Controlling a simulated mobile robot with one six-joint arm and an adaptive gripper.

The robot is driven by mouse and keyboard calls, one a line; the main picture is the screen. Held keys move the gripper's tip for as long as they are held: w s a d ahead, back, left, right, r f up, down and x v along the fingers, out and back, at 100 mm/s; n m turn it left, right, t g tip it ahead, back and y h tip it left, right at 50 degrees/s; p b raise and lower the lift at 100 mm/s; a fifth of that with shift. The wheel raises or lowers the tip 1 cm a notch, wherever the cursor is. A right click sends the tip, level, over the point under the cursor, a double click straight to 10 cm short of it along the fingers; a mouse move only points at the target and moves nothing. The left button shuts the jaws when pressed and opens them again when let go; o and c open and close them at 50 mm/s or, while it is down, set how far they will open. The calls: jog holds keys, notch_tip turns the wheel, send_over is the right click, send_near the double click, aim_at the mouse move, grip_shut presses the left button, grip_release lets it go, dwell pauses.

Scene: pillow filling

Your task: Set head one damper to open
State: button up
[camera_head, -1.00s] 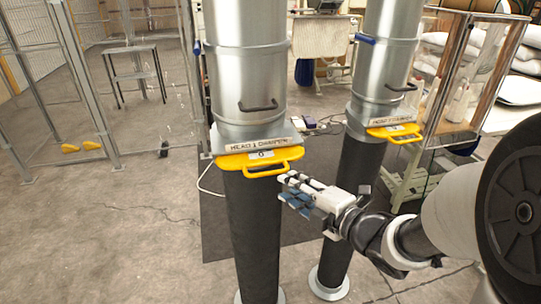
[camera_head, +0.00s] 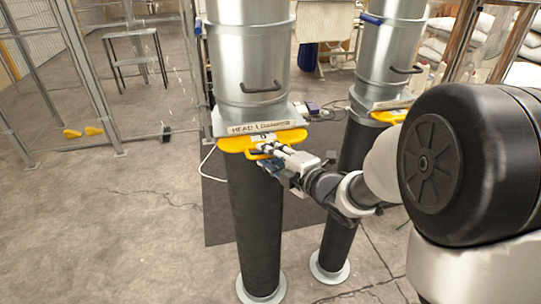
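The head one damper is a yellow slide plate (camera_head: 234,144) with a loop handle, set in the left pipe under a label reading "HEAD 1" (camera_head: 258,127). The plate sticks out toward the front and right of the pipe. My gripper (camera_head: 268,160) is at the right part of the yellow handle, its fingers reaching over or around it. The fingers overlap the handle, and I cannot tell whether they are closed on it. The handle's right part is partly hidden by the gripper.
A second pipe (camera_head: 390,55) with its own yellow damper (camera_head: 388,116) stands to the right, partly hidden by my arm. A dark mat (camera_head: 218,215) lies behind the pipes. A wire fence (camera_head: 60,80) and a small table (camera_head: 130,32) stand at the left. The floor at front left is clear.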

grip_shut()
dwell(0.6)
